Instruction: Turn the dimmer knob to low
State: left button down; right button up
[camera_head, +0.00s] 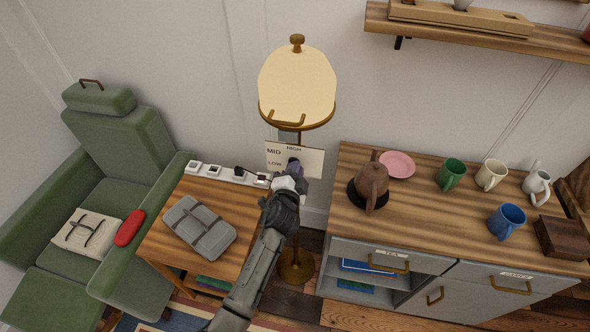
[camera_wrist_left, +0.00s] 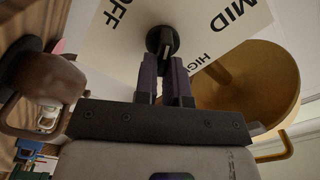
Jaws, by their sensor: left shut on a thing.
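The dimmer panel (camera_head: 309,159) is a cream plate on the brass-stemmed floor lamp (camera_head: 297,88), marked LOW, MID and HIGH. In the left wrist view the panel (camera_wrist_left: 200,14) shows OFF, MID and HIGH. The black round dimmer knob (camera_wrist_left: 163,40) is on the panel; which mark it points to I cannot tell. My left gripper (camera_head: 294,166) reaches the panel from the front, and its two fingers (camera_wrist_left: 165,78) are shut on the knob. In the head view the gripper hides most of the knob. My right gripper is not in view.
A small table (camera_head: 165,236) with a grey case (camera_head: 199,226) and a power strip (camera_head: 228,174) stands left of the lamp. A green armchair (camera_head: 120,155) is farther left. A cabinet (camera_head: 450,225) with a teapot (camera_head: 371,182) and several mugs stands right.

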pick_arm(q)
jog(key=c, duration=1.2)
grip_release()
jog(key=p+v, duration=0.3)
jog(key=v, duration=1.1)
jog(key=shift+p, duration=0.3)
jog(key=shift+w, duration=0.1)
